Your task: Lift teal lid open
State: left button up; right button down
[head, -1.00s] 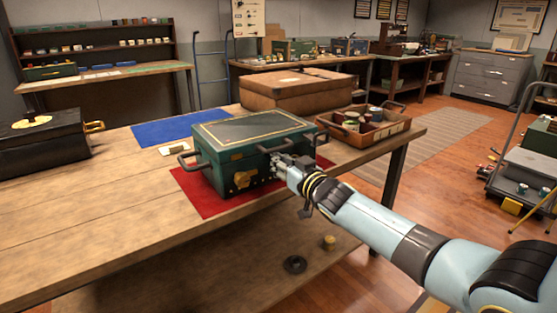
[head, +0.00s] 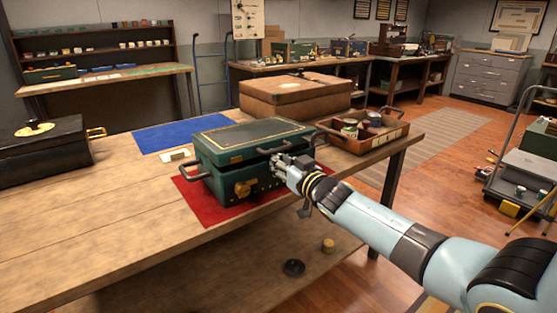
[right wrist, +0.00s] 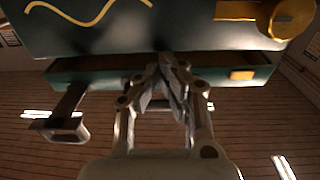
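The teal box (head: 226,182) stands on a red mat on the wooden table. Its teal lid (head: 252,137) has a gold line border and is slightly raised at the front, with a dark gap under its rim. My right gripper (head: 278,161) is at the box's front right, at the lid's front edge. The right wrist view shows its fingertips (right wrist: 166,66) together at the gap between the box body (right wrist: 180,25) and the lid rim (right wrist: 215,73). A gold latch (right wrist: 285,15) is on the body. My left gripper is out of view.
An open brown tray (head: 365,142) with several jars stands right of the box. A large brown case (head: 295,97) is behind it. A black case (head: 40,150) stands at far left, near a blue mat (head: 180,132).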

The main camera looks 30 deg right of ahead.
jog(key=shift+w+r+p, duration=0.1)
jog(key=shift+r+p, duration=0.85)
jog(key=shift+r, duration=0.25)
jog(key=shift+w+r+p, duration=0.25)
jog(key=shift+r+p, duration=1)
jog(key=shift+w+r+p, duration=0.2)
jog(key=shift+r+p, duration=0.35)
jog(key=shift+r, duration=0.05)
jog(key=shift+w+r+p, duration=0.15)
jog(key=shift+r+p, duration=0.4)
jog(key=shift+r, duration=0.15)
